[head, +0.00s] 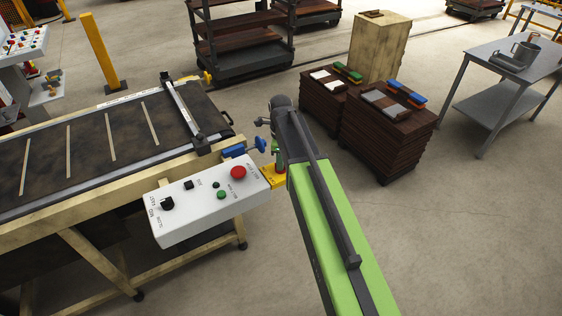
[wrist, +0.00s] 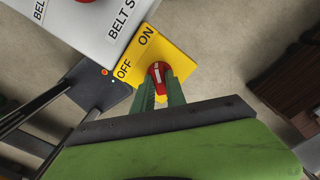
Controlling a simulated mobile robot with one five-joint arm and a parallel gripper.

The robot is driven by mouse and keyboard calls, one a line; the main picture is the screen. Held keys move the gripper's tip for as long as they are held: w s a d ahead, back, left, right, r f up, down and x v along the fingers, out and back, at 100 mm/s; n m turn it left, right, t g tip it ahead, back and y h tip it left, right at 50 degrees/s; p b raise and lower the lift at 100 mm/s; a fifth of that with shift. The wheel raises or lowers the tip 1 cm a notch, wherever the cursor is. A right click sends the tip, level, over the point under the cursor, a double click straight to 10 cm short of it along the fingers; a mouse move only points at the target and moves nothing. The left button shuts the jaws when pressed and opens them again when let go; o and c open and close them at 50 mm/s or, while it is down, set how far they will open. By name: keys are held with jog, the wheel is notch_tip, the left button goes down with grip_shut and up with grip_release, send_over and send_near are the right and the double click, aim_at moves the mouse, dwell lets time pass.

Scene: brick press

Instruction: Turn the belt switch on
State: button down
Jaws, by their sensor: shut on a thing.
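The belt switch is a yellow plate marked ON and OFF (wrist: 142,52) with a round red knob (wrist: 157,70) bearing a white line. In the head view the yellow plate (head: 270,183) sits at the right end of the white control box. My gripper (wrist: 162,88) points at the plate, its two green fingers shut on the red knob from either side. In the head view my gripper (head: 277,158) stands over the plate and hides the knob. The white line runs roughly up the wrist picture; I cannot tell which mark it points at.
The white control box (head: 210,202) carries a red button (head: 238,173), green buttons and a black knob. A blue handle (head: 245,149) is close behind my gripper. The conveyor (head: 90,140) lies left.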

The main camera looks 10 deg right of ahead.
jog(key=shift+m, duration=0.6)
jog(key=c, duration=1.4)
grip_release()
jog(key=shift+o, duration=0.2)
notch_tip(320, 180, up, 17)
jog(key=p, duration=1.7)
jog(key=shift+r, duration=0.15)
